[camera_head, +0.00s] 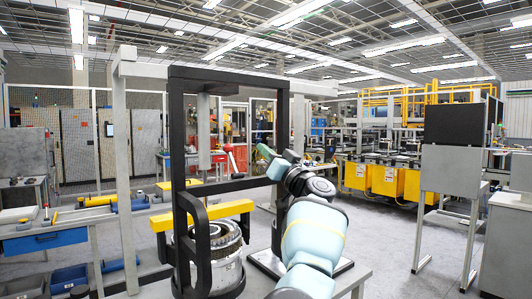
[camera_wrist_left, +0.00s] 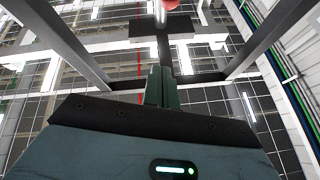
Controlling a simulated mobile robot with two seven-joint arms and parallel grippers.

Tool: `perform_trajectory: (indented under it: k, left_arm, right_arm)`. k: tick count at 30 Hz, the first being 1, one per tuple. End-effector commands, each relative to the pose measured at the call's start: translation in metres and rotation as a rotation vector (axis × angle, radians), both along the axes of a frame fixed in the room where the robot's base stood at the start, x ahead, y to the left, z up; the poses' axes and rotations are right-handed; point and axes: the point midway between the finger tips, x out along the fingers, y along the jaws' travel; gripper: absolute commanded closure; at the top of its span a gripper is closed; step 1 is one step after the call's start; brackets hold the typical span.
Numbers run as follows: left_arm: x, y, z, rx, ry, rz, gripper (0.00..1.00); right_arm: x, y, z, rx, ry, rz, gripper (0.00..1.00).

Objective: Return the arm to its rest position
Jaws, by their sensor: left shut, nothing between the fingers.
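My left arm, light blue and grey, reaches up from the bottom centre of the head view. Its left gripper (camera_head: 264,151) is at the far end, beside the right post of a tall black frame (camera_head: 283,120). In the left wrist view the two dark green fingers (camera_wrist_left: 159,72) are together with nothing between them. That view looks up at the ceiling grid and lights. My right gripper is in neither view.
A table with a blue drawer (camera_head: 45,242) is at left. A grey panel stand (camera_head: 451,170) is at right. Open floor lies between the arm and the stand.

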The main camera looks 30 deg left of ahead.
Motion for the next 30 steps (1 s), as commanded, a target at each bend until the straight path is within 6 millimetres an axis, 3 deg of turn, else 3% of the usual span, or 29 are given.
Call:
perform_trajectory:
  k: [8,11,14,21,30]
  left_arm:
    - [0.000,0.001,-0.001,0.001,0.001,0.000,1.00]
    - [0.002,0.006,-0.016,0.011,0.007,-0.006,1.00]
    - [0.007,0.016,-0.047,0.040,0.019,-0.027,1.00]
    - [0.009,0.039,-0.157,0.136,0.072,-0.162,1.00]
    - [-0.013,0.037,-0.293,0.184,0.193,-0.419,1.00]
  right_arm:
    - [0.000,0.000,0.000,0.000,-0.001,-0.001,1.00]
    - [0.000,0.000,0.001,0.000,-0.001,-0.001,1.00]
    - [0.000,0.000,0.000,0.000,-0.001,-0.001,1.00]
    - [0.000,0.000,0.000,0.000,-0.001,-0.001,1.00]
    - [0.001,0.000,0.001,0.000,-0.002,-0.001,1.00]
